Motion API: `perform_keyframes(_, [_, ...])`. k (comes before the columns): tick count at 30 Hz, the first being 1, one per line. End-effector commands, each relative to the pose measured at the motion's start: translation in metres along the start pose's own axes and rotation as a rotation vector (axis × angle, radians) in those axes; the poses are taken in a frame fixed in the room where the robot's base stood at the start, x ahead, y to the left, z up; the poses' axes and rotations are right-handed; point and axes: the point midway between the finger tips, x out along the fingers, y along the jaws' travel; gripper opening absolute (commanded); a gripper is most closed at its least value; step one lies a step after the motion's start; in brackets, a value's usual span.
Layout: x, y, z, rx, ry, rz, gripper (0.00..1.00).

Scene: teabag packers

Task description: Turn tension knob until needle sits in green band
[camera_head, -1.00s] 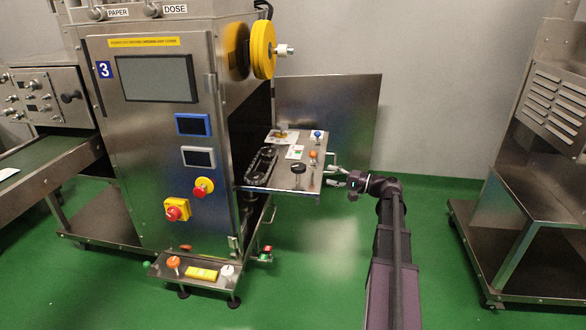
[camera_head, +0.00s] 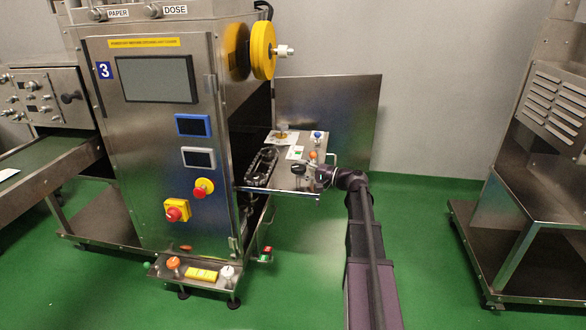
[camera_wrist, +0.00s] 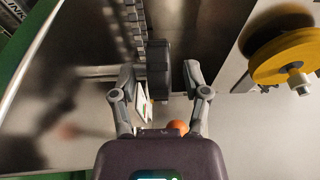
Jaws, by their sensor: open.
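The black knob (camera_wrist: 158,70) shows in the wrist view between the two fingers of my gripper (camera_wrist: 158,75). The fingers are open, with a visible gap on the right; I cannot tell whether the left one touches it. In the head view my gripper (camera_head: 308,171) is at the right end of the steel shelf (camera_head: 255,189) and partly covers the knob. A small white card with green and red marks (camera_head: 295,153) lies behind the knob. I cannot make out a needle or its position.
An orange knob (camera_head: 313,155) and a blue knob (camera_head: 317,134) stand on the shelf behind my gripper. A dark chain loop (camera_head: 261,166) lies left. Open green floor (camera_head: 425,235) lies to the right.

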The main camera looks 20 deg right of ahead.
Motion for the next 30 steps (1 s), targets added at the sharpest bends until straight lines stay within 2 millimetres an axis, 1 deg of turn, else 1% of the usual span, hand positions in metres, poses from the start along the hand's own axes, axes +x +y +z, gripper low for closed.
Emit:
perform_keyframes(1, [0.007,0.000,0.000,0.000,-0.002,0.000,0.60])
perform_keyframes(3, [0.015,0.000,-0.001,0.000,-0.001,0.000,0.60])
perform_keyframes(9, [0.029,0.000,0.000,0.000,0.000,0.000,0.60])
perform_keyframes(20, [0.032,0.000,0.000,0.000,0.000,0.000,0.60])
perform_keyframes(21, [0.032,0.000,0.000,0.000,0.000,0.000,0.57])
perform_keyframes(23, [0.032,0.000,0.000,0.000,0.000,0.000,0.39])
perform_keyframes(24, [0.032,0.000,0.000,0.000,0.000,0.000,0.27])
perform_keyframes(27, [0.032,0.000,0.000,0.000,0.000,0.000,0.00])
perform_keyframes(30, [0.032,0.000,0.000,0.000,0.000,0.000,0.00])
